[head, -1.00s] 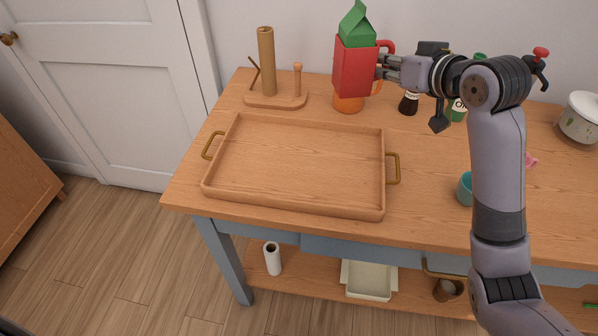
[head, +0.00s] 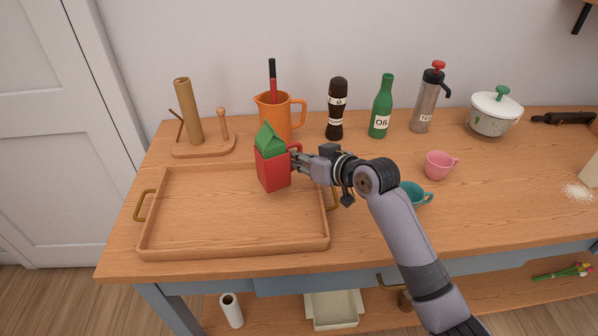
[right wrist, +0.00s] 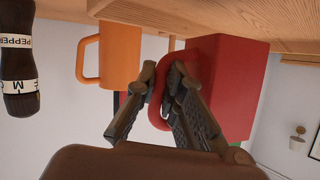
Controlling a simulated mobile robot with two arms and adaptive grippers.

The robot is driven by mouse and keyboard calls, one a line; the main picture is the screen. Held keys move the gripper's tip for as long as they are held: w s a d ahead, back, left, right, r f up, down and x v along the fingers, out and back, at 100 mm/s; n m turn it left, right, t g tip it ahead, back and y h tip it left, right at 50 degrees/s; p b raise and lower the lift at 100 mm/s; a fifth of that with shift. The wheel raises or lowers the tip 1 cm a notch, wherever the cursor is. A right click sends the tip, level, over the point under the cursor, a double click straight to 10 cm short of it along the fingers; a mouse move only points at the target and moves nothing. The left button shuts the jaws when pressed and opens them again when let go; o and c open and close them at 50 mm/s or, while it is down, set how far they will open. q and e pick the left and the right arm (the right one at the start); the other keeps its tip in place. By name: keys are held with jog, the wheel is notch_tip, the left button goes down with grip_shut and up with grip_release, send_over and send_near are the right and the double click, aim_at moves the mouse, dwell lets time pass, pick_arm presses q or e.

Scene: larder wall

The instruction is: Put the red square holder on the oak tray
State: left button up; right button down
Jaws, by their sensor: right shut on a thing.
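The red square holder (head: 272,174) has a green gable-topped carton (head: 268,139) standing in it. It is upright over the back right part of the oak tray (head: 190,250). I cannot tell whether its base touches the tray floor. My right gripper (head: 298,161) is shut on the holder's side handle, coming from the right. In the right wrist view, which is upside down, the fingers close around the handle of the red holder (right wrist: 235,85). The rest of the tray is empty. My left gripper is not in view.
An orange jug (head: 278,121) stands just behind the tray, with a wooden roll stand (head: 190,115) to its left. A pepper mill (head: 336,110) and a green oil bottle (head: 382,108) stand behind my right arm. A teal cup (head: 415,195) is close to it.

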jog(key=shift+f, duration=2.05)
jog(key=shift+f, duration=0.1)
jog(key=c, duration=2.2)
grip_release()
jog(key=shift+f, duration=0.2)
jog(key=o, duration=0.5)
jog(key=shift+r, duration=0.1)
jog(key=shift+s+r, duration=0.1)
jog(key=shift+r, duration=0.05)
jog(key=v, duration=1.2)
jog(key=shift+b, duration=0.3)
